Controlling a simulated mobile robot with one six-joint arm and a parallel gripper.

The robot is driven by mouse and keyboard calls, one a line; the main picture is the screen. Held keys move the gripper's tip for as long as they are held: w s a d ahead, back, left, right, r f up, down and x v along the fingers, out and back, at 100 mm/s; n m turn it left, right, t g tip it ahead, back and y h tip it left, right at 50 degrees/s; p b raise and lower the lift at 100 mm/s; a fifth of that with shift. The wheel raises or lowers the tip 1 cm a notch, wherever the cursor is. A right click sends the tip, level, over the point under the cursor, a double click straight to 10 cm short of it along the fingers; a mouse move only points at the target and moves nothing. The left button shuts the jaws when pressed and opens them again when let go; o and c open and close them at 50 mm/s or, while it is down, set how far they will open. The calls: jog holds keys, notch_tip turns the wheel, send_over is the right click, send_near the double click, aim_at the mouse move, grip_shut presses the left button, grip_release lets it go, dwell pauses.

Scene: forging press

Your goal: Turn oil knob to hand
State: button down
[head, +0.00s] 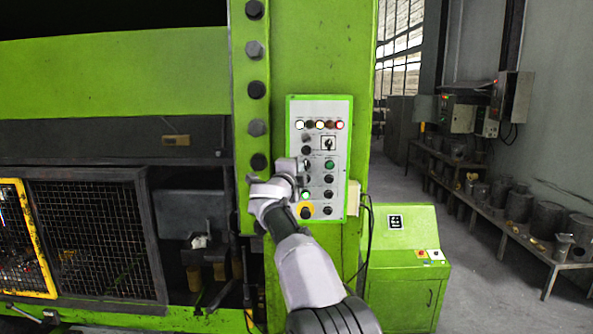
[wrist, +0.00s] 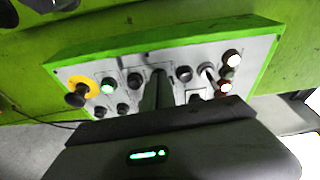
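The control panel (head: 340,190) is a pale plate in a green frame on the press column. It carries several dark knobs, lit buttons and a yellow-based stop button (head: 305,211). Its labels are too small to read, so I cannot tell which knob is the oil knob. My gripper (head: 303,170) is at the panel's left side, near a dark knob (head: 307,163) in the left column. In the wrist view, a dark narrow finger shape of my gripper (wrist: 157,92) reaches to the middle of the panel. It hides what is behind it, and I cannot see a gap or a grip.
A white-plated selector (head: 328,144) and a row of lamps (head: 320,125) sit higher on the panel. A green cabinet (head: 405,285) stands to the lower right, with a cable beside it. A bench with metal parts (head: 500,225) lines the right wall; the floor before it is clear.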

jog(key=shift+d+f, duration=0.15)
jog(key=shift+d, duration=0.25)
dwell(1.0)
jog(key=shift+a, duration=0.25)
jog(key=s+b, duration=0.8)
jog(key=b, duration=0.1)
jog(key=shift+s+a+b, duration=0.2)
jog(key=shift+a+b, duration=0.2)
jog(key=shift+a, duration=0.05)
